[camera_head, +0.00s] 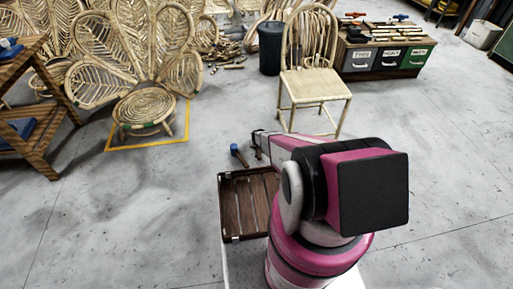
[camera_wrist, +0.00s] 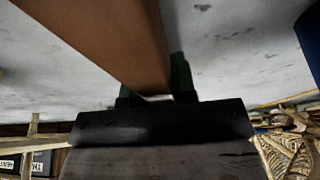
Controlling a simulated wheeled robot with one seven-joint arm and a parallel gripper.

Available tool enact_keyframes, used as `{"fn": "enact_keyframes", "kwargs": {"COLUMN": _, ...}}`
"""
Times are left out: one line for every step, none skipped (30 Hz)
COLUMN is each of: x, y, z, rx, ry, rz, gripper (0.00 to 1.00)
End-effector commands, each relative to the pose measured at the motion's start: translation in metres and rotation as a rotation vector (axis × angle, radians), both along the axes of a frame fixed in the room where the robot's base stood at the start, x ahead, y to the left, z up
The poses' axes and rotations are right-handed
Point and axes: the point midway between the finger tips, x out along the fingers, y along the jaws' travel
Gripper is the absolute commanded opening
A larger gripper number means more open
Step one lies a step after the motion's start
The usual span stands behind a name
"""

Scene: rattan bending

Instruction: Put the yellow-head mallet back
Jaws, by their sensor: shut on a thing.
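My gripper (camera_wrist: 153,88) shows in the wrist view with green fingertips on both sides of a brown wooden handle (camera_wrist: 120,40). It is shut on that handle, which runs out of the top of the picture. No yellow head shows in either view, so I cannot confirm which mallet it is. In the head view a blue-headed tool (camera_head: 236,149) shows just left of the gripper end of my arm, above the far edge of a brown slatted tray (camera_head: 228,178). A blue shape (camera_wrist: 312,40) also cuts into the wrist view's right edge.
A rattan chair (camera_head: 315,85) stands beyond my arm. A drawer cabinet (camera_head: 390,62) with several tools on top is at the back right, beside a dark bin (camera_head: 270,48). A petal-backed rattan chair (camera_head: 145,108) and wooden rack (camera_head: 35,150) are left. Floor between is clear.

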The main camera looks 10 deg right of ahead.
Motion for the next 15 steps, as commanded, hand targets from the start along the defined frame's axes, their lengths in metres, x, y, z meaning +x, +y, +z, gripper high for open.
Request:
{"fn": "enact_keyframes", "kwargs": {"x": 0.0001, "y": 0.0001, "z": 0.0008, "rx": 0.0, "ry": -0.002, "rz": 0.0, "gripper": 0.0}}
{"fn": "enact_keyframes", "kwargs": {"x": 0.0, "y": 0.0001, "z": 0.0012, "rx": 0.0, "ry": -0.002, "rz": 0.0, "gripper": 0.0}}
{"fn": "enact_keyframes", "kwargs": {"x": -0.0001, "y": 0.0001, "z": 0.0014, "rx": 0.0, "ry": -0.002, "rz": 0.0, "gripper": 0.0}}
{"fn": "enact_keyframes", "kwargs": {"x": -0.0001, "y": 0.0001, "z": 0.0014, "rx": 0.0, "ry": -0.002, "rz": 0.0, "gripper": 0.0}}
{"fn": "enact_keyframes", "kwargs": {"x": -0.0001, "y": 0.0002, "z": 0.0014, "rx": 0.0, "ry": -0.002, "rz": 0.0, "gripper": 0.0}}
{"fn": "enact_keyframes", "kwargs": {"x": -0.0001, "y": 0.0001, "z": 0.0011, "rx": 0.0, "ry": -0.002, "rz": 0.0, "gripper": 0.0}}
{"fn": "enact_keyframes", "kwargs": {"x": 0.0, "y": 0.0001, "z": 0.0005, "rx": 0.0, "ry": -0.001, "rz": 0.0, "gripper": 0.0}}
{"fn": "enact_keyframes", "kwargs": {"x": 0.0001, "y": 0.0001, "z": -0.0003, "rx": 0.0, "ry": -0.001, "rz": 0.0, "gripper": 0.0}}
{"fn": "enact_keyframes", "kwargs": {"x": 0.0001, "y": 0.0001, "z": -0.0015, "rx": 0.0, "ry": -0.001, "rz": 0.0, "gripper": 0.0}}
{"fn": "enact_keyframes", "kwargs": {"x": 0.0001, "y": 0.0001, "z": -0.0023, "rx": 0.0, "ry": -0.001, "rz": 0.0, "gripper": 0.0}}
{"fn": "enact_keyframes", "kwargs": {"x": -0.0003, "y": 0.0001, "z": -0.0025, "rx": 0.0, "ry": 0.0, "rz": 0.0, "gripper": 0.32}}
{"fn": "enact_keyframes", "kwargs": {"x": -0.0003, "y": 0.0001, "z": -0.0022, "rx": 0.0, "ry": 0.0, "rz": 0.0, "gripper": 0.45}}
{"fn": "enact_keyframes", "kwargs": {"x": -0.0003, "y": 0.0002, "z": -0.0022, "rx": 0.0, "ry": 0.0, "rz": 0.0, "gripper": 0.51}}
{"fn": "enact_keyframes", "kwargs": {"x": -0.0002, "y": 0.0002, "z": -0.0022, "rx": 0.0, "ry": 0.0, "rz": 0.0, "gripper": 0.51}}
{"fn": "enact_keyframes", "kwargs": {"x": -0.0003, "y": 0.0002, "z": -0.0022, "rx": 0.0, "ry": 0.0, "rz": 0.0, "gripper": 0.51}}
